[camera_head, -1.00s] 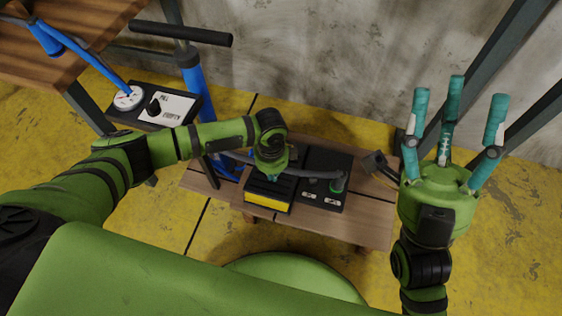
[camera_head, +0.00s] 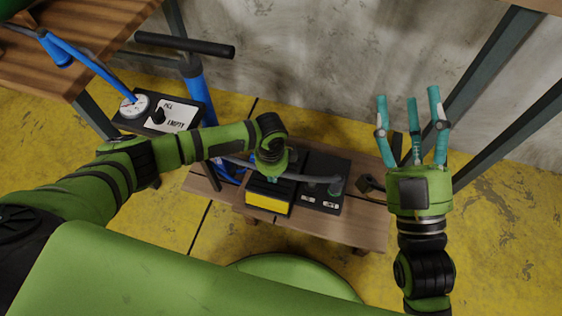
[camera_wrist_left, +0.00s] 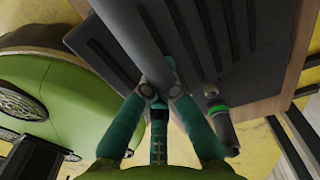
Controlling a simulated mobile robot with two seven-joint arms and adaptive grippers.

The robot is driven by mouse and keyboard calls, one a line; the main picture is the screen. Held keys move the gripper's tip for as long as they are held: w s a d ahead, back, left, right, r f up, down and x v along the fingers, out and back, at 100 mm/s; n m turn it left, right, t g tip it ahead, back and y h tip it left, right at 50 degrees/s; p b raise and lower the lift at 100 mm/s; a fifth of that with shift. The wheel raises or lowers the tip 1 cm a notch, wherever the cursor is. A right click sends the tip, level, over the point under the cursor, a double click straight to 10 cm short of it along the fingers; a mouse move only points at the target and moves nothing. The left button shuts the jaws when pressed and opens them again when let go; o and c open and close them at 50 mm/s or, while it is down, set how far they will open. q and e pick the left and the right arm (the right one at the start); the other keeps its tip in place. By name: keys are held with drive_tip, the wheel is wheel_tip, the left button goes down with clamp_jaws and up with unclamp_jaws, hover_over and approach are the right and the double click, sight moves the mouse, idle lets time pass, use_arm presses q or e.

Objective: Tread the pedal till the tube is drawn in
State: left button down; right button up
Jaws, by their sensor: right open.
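The pedal (camera_head: 268,205), black on top with a yellow front, sits on a low wooden bench. A grey tube (camera_head: 313,178) runs from a dark upright fitting with a green ring (camera_head: 335,187) leftward behind my left gripper. My left gripper (camera_head: 272,179) points down over the pedal's black top. In the left wrist view its teal fingers (camera_wrist_left: 160,92) converge over the grey tube (camera_wrist_left: 135,45) and ribbed black surface (camera_wrist_left: 205,35); the tips partly hide contact. My right gripper (camera_head: 412,130) points up with three fingers apart, empty, right of the bench.
The bench (camera_head: 300,224) has a black plate (camera_head: 327,166) beside the pedal and a dark bracket (camera_head: 370,184) at its right. A box (camera_head: 175,115) with a gauge and a knob stands left. A blue pump (camera_head: 195,85) stands behind. Metal struts (camera_head: 497,80) rise at right.

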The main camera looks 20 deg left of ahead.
use_arm(q)
drive_tip(key=shift+s+r+p, duration=0.15)
drive_tip(key=shift+r+p, duration=0.5)
drive_tip(key=shift+p, duration=0.05)
drive_tip(key=shift+r+p, duration=0.45)
use_arm(e)
wheel_tip(320, 180, down, 12)
drive_tip(key=w+d+m+g+h, duration=0.2)
drive_tip(key=w+d+g+h, duration=0.15)
drive_tip(key=g, duration=0.35)
use_arm(q)
drive_tip(key=shift+r+p, duration=0.8)
drive_tip(key=shift+p, duration=0.1)
use_arm(e)
drive_tip(key=s+d+f+g+h, duration=0.3)
drive_tip(key=s+f+g, duration=0.3)
drive_tip(key=f, duration=0.3)
drive_tip(key=shift+d+f+m, duration=0.25)
drive_tip(key=shift+f+m, duration=0.05)
drive_tip(key=shift+f, duration=0.1)
drive_tip(key=shift+h, duration=0.25)
